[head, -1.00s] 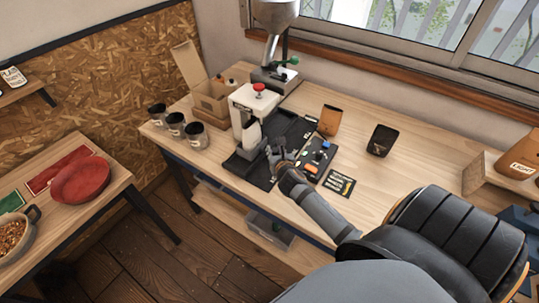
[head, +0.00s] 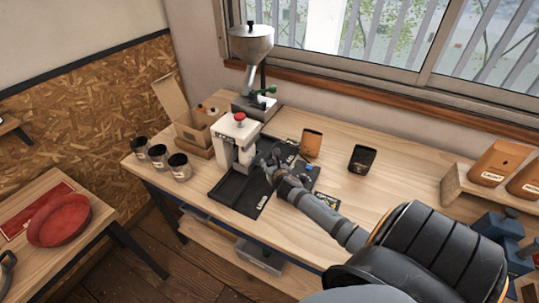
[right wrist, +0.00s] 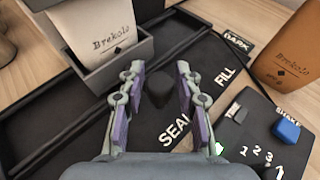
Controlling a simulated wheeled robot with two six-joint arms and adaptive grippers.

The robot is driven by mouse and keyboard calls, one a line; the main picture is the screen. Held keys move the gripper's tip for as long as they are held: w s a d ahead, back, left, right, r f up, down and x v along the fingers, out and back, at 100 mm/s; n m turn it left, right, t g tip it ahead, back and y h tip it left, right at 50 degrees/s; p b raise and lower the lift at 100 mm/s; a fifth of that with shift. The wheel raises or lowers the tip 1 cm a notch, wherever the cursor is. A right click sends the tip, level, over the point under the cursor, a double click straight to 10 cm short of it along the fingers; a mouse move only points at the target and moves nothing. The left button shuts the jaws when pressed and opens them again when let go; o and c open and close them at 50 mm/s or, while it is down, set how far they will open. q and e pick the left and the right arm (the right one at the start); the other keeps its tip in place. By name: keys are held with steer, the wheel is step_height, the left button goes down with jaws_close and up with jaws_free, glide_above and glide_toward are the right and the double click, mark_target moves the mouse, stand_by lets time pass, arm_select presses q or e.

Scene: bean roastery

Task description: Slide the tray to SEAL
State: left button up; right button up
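The grey tray (right wrist: 78,82) holds an upright white bag (right wrist: 98,25) with printed lettering in the right wrist view. In the head view the bag stands at the white sealing machine (head: 228,147) with a red knob. The tray sits on a black track (head: 238,192). My right gripper (head: 266,166) is beside the machine. In the right wrist view its fingers (right wrist: 160,75) are apart, on either side of a dark knob (right wrist: 160,92), with gaps showing. The SEAL label (right wrist: 175,133) lies just below the knob. My left gripper is not in view.
A dark panel (right wrist: 250,130) with a blue block lies beside the track. An orange pouch (head: 312,143) and a black pouch (head: 362,158) stand to the right. Several jars (head: 180,166) and a cardboard box (head: 195,137) stand left. The bench between the pouches and right shelf is clear.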

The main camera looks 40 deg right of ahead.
steer(key=shift+o, duration=1)
steer(key=v, duration=1.2)
steer(key=shift+a, duration=0.15)
